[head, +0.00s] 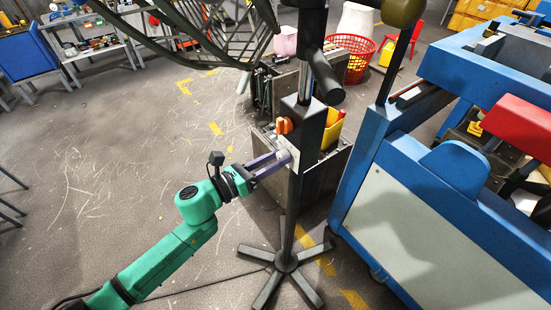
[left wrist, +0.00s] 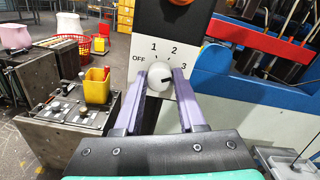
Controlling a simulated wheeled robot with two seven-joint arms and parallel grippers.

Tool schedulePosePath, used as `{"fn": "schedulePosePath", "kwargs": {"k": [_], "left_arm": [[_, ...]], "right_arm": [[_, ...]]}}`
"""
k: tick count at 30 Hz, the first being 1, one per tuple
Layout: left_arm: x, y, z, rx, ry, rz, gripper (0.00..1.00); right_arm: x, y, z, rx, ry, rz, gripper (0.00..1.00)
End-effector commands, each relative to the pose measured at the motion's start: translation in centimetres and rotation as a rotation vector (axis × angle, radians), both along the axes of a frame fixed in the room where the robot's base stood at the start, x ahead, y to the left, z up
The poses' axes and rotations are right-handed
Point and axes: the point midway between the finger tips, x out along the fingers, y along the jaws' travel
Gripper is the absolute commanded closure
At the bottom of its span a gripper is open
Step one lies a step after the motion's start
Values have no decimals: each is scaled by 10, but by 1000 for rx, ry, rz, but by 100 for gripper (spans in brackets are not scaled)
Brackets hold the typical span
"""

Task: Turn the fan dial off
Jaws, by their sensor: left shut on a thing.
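The fan stands on a dark post (head: 295,195) with a star-shaped foot, its wire cage (head: 205,30) at the top of the head view. A white plate on the post (left wrist: 184,85) reads OFF, 1, 2 and 3. The round white dial (left wrist: 160,72) sits at the plate's middle, and its black mark points right, toward the 3 side. My left gripper (head: 284,157) reaches the dial from the left in the head view. Its two purple fingers (left wrist: 160,85) are shut on the dial, one on each side. My right gripper is not in view.
An orange knob (head: 284,125) is on the post above the plate. A blue machine (head: 435,190) stands close to the right. A grey control box with a yellow cup (left wrist: 97,86) is behind the post. Open floor (head: 110,150) lies to the left.

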Motion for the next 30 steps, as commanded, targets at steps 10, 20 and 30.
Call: {"fn": "schedulePosePath", "kwargs": {"k": [10, 20, 30], "left_arm": [[1, 1, 0, -143, 198, 1, 100], [1, 1, 1, -329, 452, 1, 100], [1, 1, 1, -519, 714, 1, 100]], "right_arm": [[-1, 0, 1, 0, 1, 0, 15], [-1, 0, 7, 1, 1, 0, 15], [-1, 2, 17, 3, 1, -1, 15]]}}
